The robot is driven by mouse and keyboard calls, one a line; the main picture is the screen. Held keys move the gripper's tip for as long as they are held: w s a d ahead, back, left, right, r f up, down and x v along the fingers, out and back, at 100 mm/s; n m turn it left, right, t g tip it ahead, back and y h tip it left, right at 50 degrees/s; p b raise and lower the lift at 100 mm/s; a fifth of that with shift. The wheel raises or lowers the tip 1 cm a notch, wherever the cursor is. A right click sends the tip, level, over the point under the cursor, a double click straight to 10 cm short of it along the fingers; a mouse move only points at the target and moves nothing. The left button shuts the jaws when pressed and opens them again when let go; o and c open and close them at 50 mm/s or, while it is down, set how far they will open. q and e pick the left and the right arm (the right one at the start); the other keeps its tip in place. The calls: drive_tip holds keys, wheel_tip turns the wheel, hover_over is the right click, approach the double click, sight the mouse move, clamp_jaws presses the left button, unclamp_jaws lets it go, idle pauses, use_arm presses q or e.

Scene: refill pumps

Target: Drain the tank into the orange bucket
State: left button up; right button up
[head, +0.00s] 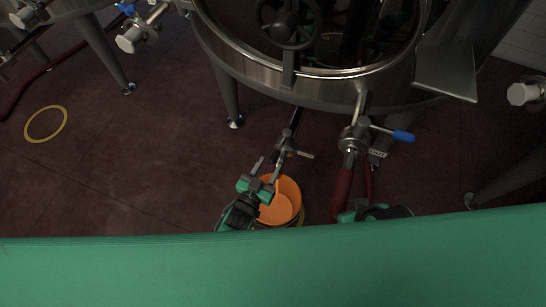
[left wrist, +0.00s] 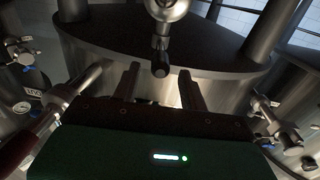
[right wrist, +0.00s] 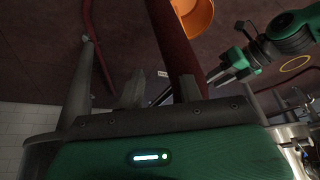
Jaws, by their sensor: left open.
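The steel tank (head: 330,92) stands on legs at the top. A drain valve (head: 287,146) with a short steel handle (head: 304,155) hangs under its front. The orange bucket (head: 287,203) is on the floor below that outlet, partly covered by my left gripper (head: 268,163). My left gripper is open, pointing at the valve. In the left wrist view a dark-ended valve part (left wrist: 160,66) shows between the open fingers, apparently without contact. My right gripper (right wrist: 162,92) is open beside a red hose (right wrist: 174,42); in the head view it is mostly hidden by my green body.
Another valve (head: 353,138) with a blue handle (head: 402,135) stands right of the drain, with a red hose (head: 342,188) running down. Tank legs (head: 228,97) border the space. A yellow floor ring (head: 45,139) lies at left. The floor between is clear.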

use_arm(q)
drive_tip(key=v, duration=0.9)
drive_tip(key=shift+p, duration=0.35)
use_arm(e)
drive_tip(key=shift+s+d+g, duration=0.4)
drive_tip(key=shift+d, duration=0.15)
use_arm(q)
drive_tip(key=shift+s, duration=0.1)
